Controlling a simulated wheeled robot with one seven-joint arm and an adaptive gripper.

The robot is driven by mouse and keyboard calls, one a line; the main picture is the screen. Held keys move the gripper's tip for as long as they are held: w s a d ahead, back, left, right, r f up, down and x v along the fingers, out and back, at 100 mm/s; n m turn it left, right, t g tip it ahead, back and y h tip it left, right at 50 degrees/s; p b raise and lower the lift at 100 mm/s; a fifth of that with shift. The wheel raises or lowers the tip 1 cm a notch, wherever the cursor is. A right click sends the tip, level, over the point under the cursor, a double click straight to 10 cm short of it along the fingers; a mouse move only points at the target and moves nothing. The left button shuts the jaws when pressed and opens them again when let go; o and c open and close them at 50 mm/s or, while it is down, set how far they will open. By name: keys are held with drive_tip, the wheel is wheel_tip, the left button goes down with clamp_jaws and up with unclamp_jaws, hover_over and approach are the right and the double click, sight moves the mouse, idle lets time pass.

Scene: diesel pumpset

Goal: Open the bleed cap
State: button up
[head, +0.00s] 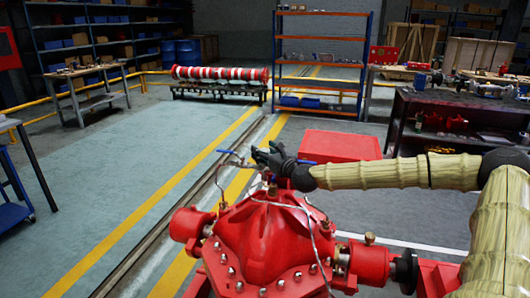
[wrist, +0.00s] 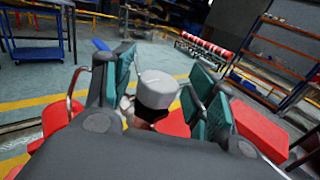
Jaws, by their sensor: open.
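The bleed cap (wrist: 158,90) is a pale grey, round cap on a small fitting in the wrist view. It sits between the two teal-padded fingers of my gripper (wrist: 165,75), which are open with one finger on each side. The pads are close to the cap; I cannot tell whether either touches it. In the head view my gripper (head: 264,154) is above the top of the red pump casing (head: 265,232), reaching in from the right. The cap cannot be made out there, near the gripper and arm.
Thin metal pipes (head: 222,178) and a blue lever handle (head: 226,151) stand close to my gripper. A red box (head: 340,146) lies behind the pump. A dark workbench (head: 455,125) stands at the right.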

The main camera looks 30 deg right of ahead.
drive_tip(key=s, duration=0.7)
drive_tip(key=shift+s, duration=0.2)
drive_tip(key=shift+d, duration=0.1)
idle(0.5)
